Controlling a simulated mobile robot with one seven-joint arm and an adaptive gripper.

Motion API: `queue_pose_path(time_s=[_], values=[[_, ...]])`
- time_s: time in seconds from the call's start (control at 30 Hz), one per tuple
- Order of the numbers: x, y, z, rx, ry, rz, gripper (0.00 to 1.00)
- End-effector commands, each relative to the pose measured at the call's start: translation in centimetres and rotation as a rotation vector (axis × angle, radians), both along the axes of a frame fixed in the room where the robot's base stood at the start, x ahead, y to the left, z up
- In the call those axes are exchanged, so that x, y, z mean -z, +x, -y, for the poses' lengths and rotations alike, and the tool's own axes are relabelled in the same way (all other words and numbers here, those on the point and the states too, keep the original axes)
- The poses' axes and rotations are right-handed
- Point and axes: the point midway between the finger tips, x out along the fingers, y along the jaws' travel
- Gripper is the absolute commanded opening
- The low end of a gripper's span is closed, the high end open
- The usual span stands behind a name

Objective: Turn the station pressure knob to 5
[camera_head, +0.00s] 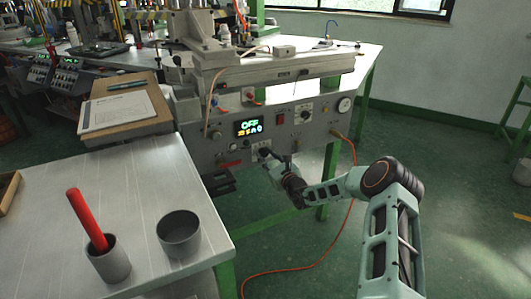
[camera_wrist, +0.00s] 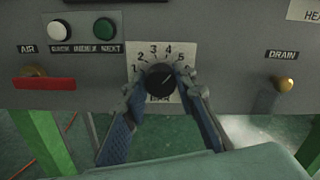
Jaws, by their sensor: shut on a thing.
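The pressure knob (camera_wrist: 160,80) is black and round, on a white numbered dial plate (camera_wrist: 138,52) on the grey station panel. A faint light mark on the knob seems to point to the upper right, toward the 4 and 5 side; its exact reading is too small to tell. My gripper (camera_wrist: 161,90) is shut on the knob, one finger at each side, in the wrist view.
The panel also has a brass drain valve (camera_wrist: 285,83), a red-handled air valve (camera_wrist: 34,76) and a green button (camera_wrist: 104,28). A grey cup (camera_head: 179,235) stands on the table at left. An orange hose (camera_head: 348,215) hangs to the floor.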

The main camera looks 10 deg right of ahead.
Motion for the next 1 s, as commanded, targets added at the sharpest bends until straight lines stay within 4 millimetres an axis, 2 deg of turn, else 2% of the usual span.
queue_pose_path(time_s=[0.3, 0.7, 0.73, 0.87, 1.0], values=[[0.03, -0.01, 0.06, 0.0, 0.079, -0.028, 0.01], [0.08, -0.01, 0.05, 0.0, 0.085, -0.03, 0.01], [0.08, -0.01, 0.05, 0.0, 0.085, -0.03, 0.29], [0.07, -0.01, 0.05, 0.0, 0.085, -0.03, 0.43], [0.05, -0.01, 0.04, 0.0, 0.085, -0.03, 0.43]])
